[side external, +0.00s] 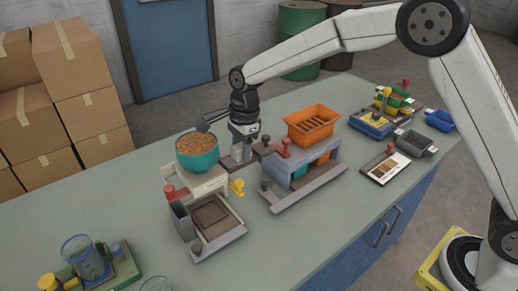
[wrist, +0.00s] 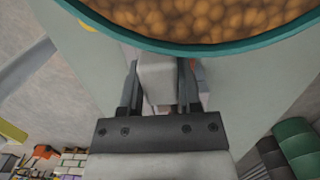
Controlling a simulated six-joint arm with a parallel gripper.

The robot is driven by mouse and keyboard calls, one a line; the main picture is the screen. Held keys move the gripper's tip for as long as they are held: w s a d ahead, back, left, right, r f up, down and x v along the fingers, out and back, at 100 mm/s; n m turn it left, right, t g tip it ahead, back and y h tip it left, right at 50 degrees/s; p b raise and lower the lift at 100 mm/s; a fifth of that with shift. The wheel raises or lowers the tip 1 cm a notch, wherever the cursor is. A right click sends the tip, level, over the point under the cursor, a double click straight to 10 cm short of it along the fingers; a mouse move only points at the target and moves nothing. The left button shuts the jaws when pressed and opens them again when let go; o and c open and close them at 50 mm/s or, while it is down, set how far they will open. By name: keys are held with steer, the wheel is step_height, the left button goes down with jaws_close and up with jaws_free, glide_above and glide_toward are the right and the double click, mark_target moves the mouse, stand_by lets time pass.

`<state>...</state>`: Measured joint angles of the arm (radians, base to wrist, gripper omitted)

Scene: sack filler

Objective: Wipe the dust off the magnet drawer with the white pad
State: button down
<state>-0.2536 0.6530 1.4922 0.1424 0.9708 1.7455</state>
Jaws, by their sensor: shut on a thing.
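My gripper (side external: 243,140) points down just right of the teal bowl of brown grains (side external: 198,150). In the wrist view my gripper (wrist: 158,88) is shut on a whitish block, which looks like the white pad (wrist: 158,72). The bowl's rim (wrist: 160,45) fills the top of that view. I cannot tell for sure which part is the magnet drawer. An orange tray with dark bars (side external: 313,122) sits on a grey frame to the right of my gripper. A grey frame with a brown panel (side external: 210,214) lies in front of the bowl. No dust can be made out.
The bowl stands on a whitish block (side external: 205,185) with red and yellow knobs beside it. A clear beaker (side external: 85,258) stands front left. A labelled board (side external: 390,166) and several small fixtures lie at right. The bench's left side (side external: 75,212) is mostly clear.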

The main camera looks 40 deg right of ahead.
steer(key=w+r, duration=0.4)
steer(key=r, duration=0.4)
steer(key=shift+d, duration=0.15)
stand_by(2.5)
steer(key=shift+r, duration=0.1)
stand_by(0.4)
